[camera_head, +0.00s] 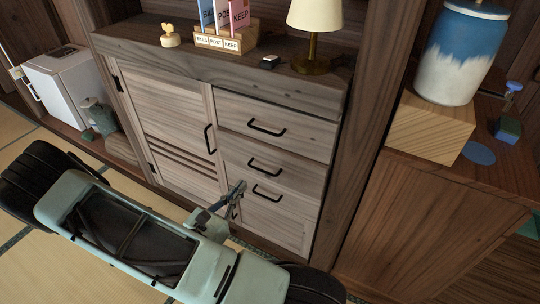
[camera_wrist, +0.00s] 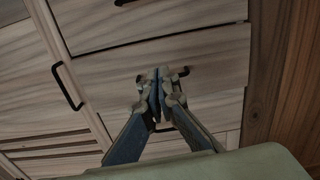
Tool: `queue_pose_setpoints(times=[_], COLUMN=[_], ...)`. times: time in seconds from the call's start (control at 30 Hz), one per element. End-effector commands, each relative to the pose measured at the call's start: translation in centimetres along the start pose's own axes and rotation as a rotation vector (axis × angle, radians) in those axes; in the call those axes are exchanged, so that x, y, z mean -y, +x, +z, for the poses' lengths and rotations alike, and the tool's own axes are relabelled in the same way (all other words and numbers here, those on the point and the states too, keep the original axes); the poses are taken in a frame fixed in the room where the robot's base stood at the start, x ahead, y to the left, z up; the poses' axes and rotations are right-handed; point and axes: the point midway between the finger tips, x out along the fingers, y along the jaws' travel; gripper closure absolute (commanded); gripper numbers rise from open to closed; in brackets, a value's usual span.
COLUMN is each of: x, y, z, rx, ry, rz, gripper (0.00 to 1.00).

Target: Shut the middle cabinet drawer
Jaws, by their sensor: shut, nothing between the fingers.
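The middle cabinet drawer (camera_head: 300,178) has a pale wood front and a black bar handle (camera_head: 264,166). It lies between an upper and a lower drawer. Its front looks nearly level with its neighbours; I cannot tell whether a small gap remains. My gripper (camera_head: 241,186) is shut and empty, in front of the drawers, left of the handles. In the wrist view, my gripper (camera_wrist: 158,72) points at the middle drawer's front (camera_wrist: 215,70) and covers part of its handle (camera_wrist: 181,73). I cannot tell whether the fingertips touch the wood.
The upper drawer (camera_head: 300,134) and the lower drawer (camera_head: 285,222) look shut. A cabinet door (camera_head: 170,115) with a black handle is to the left. A lamp (camera_head: 315,35) and letter holder (camera_head: 225,40) stand on top. A wooden side cabinet (camera_head: 410,215) stands to the right.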

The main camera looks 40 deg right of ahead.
Motion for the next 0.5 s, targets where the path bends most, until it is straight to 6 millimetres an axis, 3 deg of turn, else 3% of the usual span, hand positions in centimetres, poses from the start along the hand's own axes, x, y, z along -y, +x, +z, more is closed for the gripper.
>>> queue_pose_setpoints(times=[0.13,0.27,0.5], x=[0.1,0.2,0.2], y=[-0.1,1.1,6.0], z=[0.0,-0.1,-0.2], rx=[0.001,0.002,0.002], ry=[0.059,0.065,0.064], rz=[0.002,-0.001,-0.004], gripper=[1.00,1.00,1.00])
